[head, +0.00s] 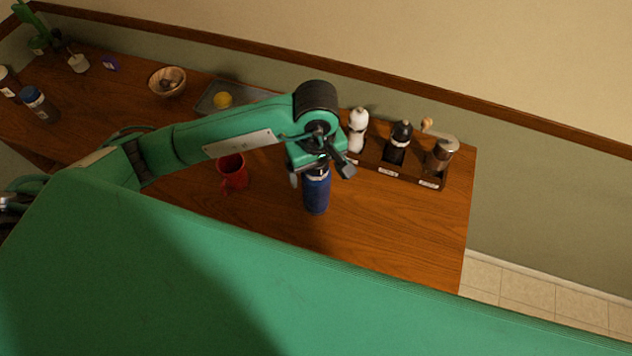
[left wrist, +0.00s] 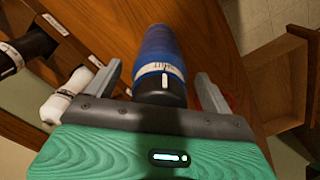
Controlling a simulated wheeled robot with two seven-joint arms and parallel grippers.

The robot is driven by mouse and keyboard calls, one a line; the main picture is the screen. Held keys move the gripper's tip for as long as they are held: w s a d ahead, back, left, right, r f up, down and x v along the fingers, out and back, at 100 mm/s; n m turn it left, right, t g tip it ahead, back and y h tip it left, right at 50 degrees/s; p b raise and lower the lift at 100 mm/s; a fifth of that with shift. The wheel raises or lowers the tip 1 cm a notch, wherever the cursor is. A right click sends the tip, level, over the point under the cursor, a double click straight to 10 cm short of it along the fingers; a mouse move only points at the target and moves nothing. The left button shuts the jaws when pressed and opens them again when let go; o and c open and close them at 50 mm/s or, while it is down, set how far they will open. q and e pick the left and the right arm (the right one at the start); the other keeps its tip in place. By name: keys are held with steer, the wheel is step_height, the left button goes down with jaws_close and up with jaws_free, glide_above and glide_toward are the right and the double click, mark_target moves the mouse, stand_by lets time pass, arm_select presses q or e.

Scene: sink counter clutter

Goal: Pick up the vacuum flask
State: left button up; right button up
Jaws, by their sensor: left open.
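The vacuum flask (head: 316,193) is a blue cylinder with a pale band and a dark top, standing on the wooden counter near its front edge. In the left wrist view the flask (left wrist: 161,62) lies between the two fingers, with its dark top toward the palm. My left gripper (head: 322,174) is above and around the upper part of the flask. The fingers are open, with a gap visible on both sides of the flask in the wrist view. The gripper hides the flask's top in the head view. My right gripper is not in view.
A rack (head: 411,178) holding a white mill (head: 357,130), a black mill (head: 398,143) and a grinder (head: 440,154) stands right of the flask. A red mug (head: 232,172) is to the left. A tray (head: 207,103) and wooden bowl (head: 167,82) sit farther back.

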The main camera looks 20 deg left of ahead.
arm_select(q)
steer(key=shift+f, duration=0.4)
steer(key=c, duration=1.8)
steer(key=shift+w+r, duration=0.1)
steer(key=shift+r, duration=0.05)
steer(key=shift+c, duration=0.2)
